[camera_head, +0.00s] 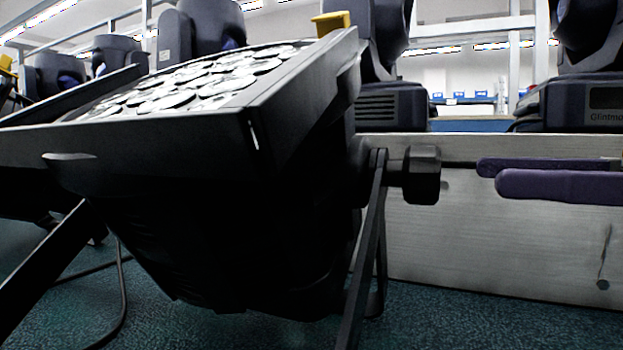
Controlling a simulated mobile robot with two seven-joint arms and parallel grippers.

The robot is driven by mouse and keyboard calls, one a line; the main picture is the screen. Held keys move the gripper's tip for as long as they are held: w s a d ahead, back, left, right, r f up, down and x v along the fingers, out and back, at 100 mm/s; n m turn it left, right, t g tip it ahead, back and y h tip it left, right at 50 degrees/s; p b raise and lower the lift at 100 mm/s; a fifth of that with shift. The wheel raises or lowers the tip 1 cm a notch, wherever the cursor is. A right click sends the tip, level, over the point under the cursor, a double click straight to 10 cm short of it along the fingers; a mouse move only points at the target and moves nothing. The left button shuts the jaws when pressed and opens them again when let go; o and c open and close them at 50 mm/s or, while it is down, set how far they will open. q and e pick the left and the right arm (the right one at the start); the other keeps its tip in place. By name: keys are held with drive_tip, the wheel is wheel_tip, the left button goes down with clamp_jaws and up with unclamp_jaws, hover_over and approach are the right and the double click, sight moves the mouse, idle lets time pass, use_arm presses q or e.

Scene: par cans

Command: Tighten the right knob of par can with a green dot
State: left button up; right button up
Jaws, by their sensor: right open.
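A large black par can (200,200) with a face of many round lenses fills the left and middle of the view, tilted on its bracket (370,230). Its right knob (421,175) is black and sticks out to the right of the bracket. I see no green dot on this par can. My right gripper (489,177) comes in from the right with two purple fingers pointing left at the knob. It is open and empty, and a gap shows between its fingertips and the knob. My left gripper is not in view.
A pale wooden board (500,240) stands behind the knob and gripper. Dark moving-head lights (390,100) stand behind, another at the far right (580,100). A cable (122,290) lies on the teal floor (480,325).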

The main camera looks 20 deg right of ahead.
sight(422, 175)
drive_tip(key=x, duration=0.5)
drive_tip(key=shift+w, duration=0.15)
drive_tip(key=c, duration=1.4)
drive_tip(key=shift+o, duration=0.2)
